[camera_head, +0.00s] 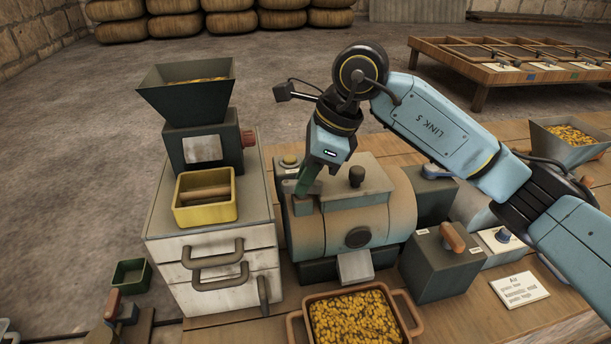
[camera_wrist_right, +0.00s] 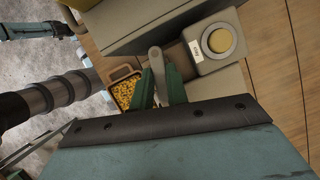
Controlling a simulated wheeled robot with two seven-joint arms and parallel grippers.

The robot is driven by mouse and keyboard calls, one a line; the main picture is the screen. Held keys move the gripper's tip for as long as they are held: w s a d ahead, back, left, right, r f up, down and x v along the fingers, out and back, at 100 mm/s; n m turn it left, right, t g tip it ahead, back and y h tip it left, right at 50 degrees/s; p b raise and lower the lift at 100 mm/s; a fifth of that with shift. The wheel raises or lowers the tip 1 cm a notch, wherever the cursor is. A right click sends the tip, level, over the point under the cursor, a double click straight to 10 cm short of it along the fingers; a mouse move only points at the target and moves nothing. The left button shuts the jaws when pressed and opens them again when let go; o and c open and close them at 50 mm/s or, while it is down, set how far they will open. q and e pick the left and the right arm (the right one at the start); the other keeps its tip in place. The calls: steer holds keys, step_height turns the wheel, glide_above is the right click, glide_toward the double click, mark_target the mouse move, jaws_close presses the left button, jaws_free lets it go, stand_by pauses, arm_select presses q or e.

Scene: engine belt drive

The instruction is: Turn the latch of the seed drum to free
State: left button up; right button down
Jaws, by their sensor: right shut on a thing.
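The seed drum (camera_head: 385,215) is a tan and blue-grey horizontal cylinder on the bench, with a black knob on top and a dark round knob on its front. My right gripper (camera_head: 306,186) reaches down from above to the drum's left end. Its green fingers (camera_wrist_right: 161,84) are shut on the latch (camera_wrist_right: 156,60), a grey lever with a rounded end that shows between them in the right wrist view. In the head view the fingers hide most of the latch. My left gripper is not in view.
A drawer cabinet (camera_head: 217,262) with a yellow tray (camera_head: 222,213) and dark hopper (camera_head: 187,101) stands left of the drum. A pan of yellow seeds (camera_head: 311,294) sits in front. A button box (camera_wrist_right: 214,44) is close beside the latch. A lever box (camera_head: 440,272) stands right.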

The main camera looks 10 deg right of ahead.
steer(key=shift+m+t, duration=0.4)
steer(key=shift+m, duration=0.5)
steer(key=m+t+b, duration=0.1)
steer(key=m, duration=0.2)
steer(key=m+t+h+b, duration=0.1)
steer(key=m+b, duration=0.1)
steer(key=m, duration=0.1)
steer(key=shift+s+a+h, duration=0.15)
steer(key=shift+h, duration=0.15)
steer(key=m+h+b, duration=0.1)
steer(key=m, duration=0.1)
steer(key=m+b, duration=0.1)
steer(key=m, duration=0.2)
steer(key=shift+a+t+h, duration=0.1)
steer(key=shift+t+h, duration=0.3)
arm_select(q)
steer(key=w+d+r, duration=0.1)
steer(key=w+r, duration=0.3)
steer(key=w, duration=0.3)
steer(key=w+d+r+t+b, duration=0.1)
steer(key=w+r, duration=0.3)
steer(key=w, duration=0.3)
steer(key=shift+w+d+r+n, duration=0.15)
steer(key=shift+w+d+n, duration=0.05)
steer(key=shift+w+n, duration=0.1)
arm_select(e)
steer(key=shift+m+h, duration=0.4)
steer(key=shift+m, duration=0.9)
steer(key=c, duration=1.4)
jaws_free()
